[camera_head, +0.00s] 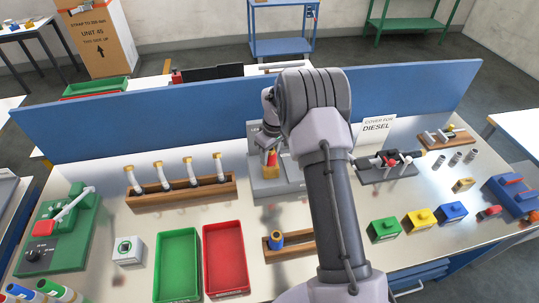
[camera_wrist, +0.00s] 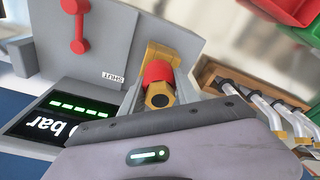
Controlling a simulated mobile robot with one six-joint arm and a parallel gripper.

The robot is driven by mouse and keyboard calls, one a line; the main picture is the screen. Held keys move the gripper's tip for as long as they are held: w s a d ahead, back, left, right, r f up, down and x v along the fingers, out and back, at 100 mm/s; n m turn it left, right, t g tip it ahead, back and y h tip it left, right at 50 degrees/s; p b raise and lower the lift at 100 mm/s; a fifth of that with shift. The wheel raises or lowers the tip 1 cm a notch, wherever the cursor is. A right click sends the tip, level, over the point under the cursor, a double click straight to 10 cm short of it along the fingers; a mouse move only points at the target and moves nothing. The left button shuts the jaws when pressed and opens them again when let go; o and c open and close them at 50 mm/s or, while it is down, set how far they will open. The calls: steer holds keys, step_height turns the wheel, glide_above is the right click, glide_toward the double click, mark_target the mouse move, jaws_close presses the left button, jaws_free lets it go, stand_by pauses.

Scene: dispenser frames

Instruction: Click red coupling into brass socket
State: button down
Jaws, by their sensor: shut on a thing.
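The red coupling (camera_wrist: 158,73) is a red sleeve with a brass hex end that has a dark bore, seen close up in the wrist view. It also shows in the head view (camera_head: 271,159), small, below my wrist. My gripper (camera_head: 268,150) is shut on it, in front of the grey station (camera_head: 258,186). A brass-coloured part (camera_wrist: 170,42) lies right behind the red sleeve. I cannot tell whether it is the brass socket, or whether the coupling is seated. My gripper body hides much of the contact area.
The station panel has a red lever (camera_wrist: 75,30), a SHUT label and a lit bar display (camera_wrist: 65,112). A wooden rack (camera_head: 182,192) with several nozzles stands left. Green (camera_head: 178,265) and red trays (camera_head: 225,258) lie in front. A blue partition (camera_head: 130,120) runs behind.

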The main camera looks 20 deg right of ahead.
steer(key=shift+f+b, duration=0.3)
steer(key=shift+f, duration=0.1)
steer(key=c, duration=0.8)
jaws_free()
steer(key=r+p, duration=0.1)
steer(key=r, duration=0.4)
steer(key=s+r, duration=0.1)
steer(key=r, duration=0.5)
steer(key=s+r+p, duration=0.1)
steer(key=r, duration=0.5)
steer(key=shift+d+r+p, duration=0.15)
steer(key=shift+d+p, duration=0.15)
steer(key=shift+d, duration=0.1)
